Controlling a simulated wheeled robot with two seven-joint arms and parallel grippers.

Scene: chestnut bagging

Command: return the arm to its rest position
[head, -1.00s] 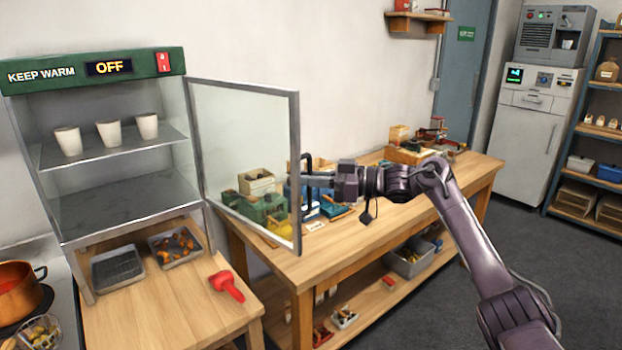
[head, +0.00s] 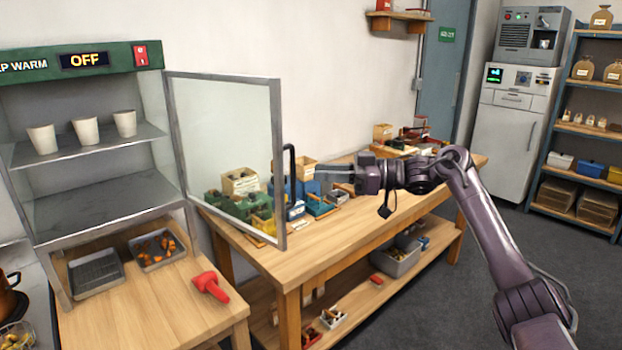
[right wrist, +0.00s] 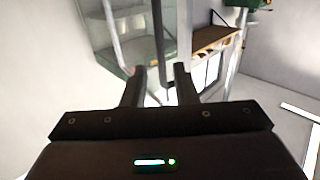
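My right arm reaches in from the lower right in the head view, with its gripper (head: 322,172) pointing left, just right of the black handle (head: 290,180) on the warmer's glass door. In the right wrist view the two fingers of the right gripper (right wrist: 159,78) stand apart with nothing held between them. The glass door (head: 228,150) of the keep-warm cabinet (head: 95,232) stands swung open. The gripper appears clear of the handle. My left gripper is not in view.
Three white cups (head: 86,131) stand on the cabinet's upper shelf. A red scoop-like tool (head: 211,287) lies on the wooden counter beside two trays. A long workbench (head: 330,240) with boxes and tools runs below and behind my right arm. Grey floor (head: 410,310) is open at the lower right.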

